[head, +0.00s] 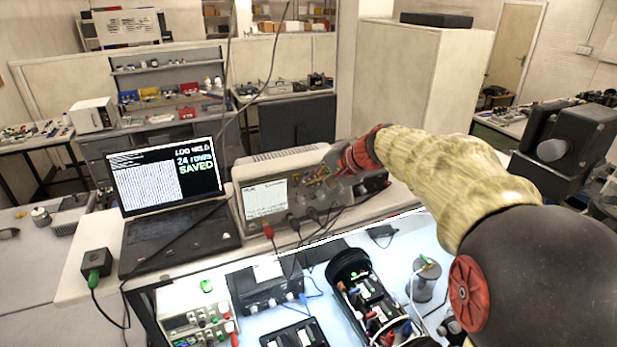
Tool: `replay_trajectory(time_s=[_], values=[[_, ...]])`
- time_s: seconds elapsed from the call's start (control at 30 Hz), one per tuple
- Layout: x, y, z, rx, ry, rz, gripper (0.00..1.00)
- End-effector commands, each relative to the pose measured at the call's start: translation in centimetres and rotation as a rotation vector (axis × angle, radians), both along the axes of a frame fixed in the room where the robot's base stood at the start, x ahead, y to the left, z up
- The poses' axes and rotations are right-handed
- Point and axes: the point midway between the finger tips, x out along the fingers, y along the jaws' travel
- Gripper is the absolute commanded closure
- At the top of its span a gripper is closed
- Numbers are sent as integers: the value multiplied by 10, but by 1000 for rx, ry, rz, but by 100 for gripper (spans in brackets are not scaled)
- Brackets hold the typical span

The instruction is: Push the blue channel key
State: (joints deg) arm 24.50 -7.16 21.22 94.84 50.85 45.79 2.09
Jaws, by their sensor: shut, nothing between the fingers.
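A beige oscilloscope (250,223) with a small lit screen stands on the bench, right of the laptop. Its front panel carries a cluster of small coloured keys (311,175) right of the screen. The keys are too small for me to single out the blue one with certainty. My gripper (333,170) is shut and empty, with its tips in front of the panel at the right side of the key cluster. It hides part of the panel. I cannot tell whether the tips touch a key.
A laptop (175,185) is open at the left. Leads with red and black plugs (268,231) come out of the oscilloscope's lower front. Below are a power supply (195,312), a dark box (268,285) and an open black cylinder (350,265). A cable hangs above the oscilloscope.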

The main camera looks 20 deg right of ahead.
Motion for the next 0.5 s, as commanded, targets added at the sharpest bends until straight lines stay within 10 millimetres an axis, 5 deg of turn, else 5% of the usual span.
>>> replay_trajectory(time_s=[0.5], values=[[-13,0,0,-1,0,-1,100]])
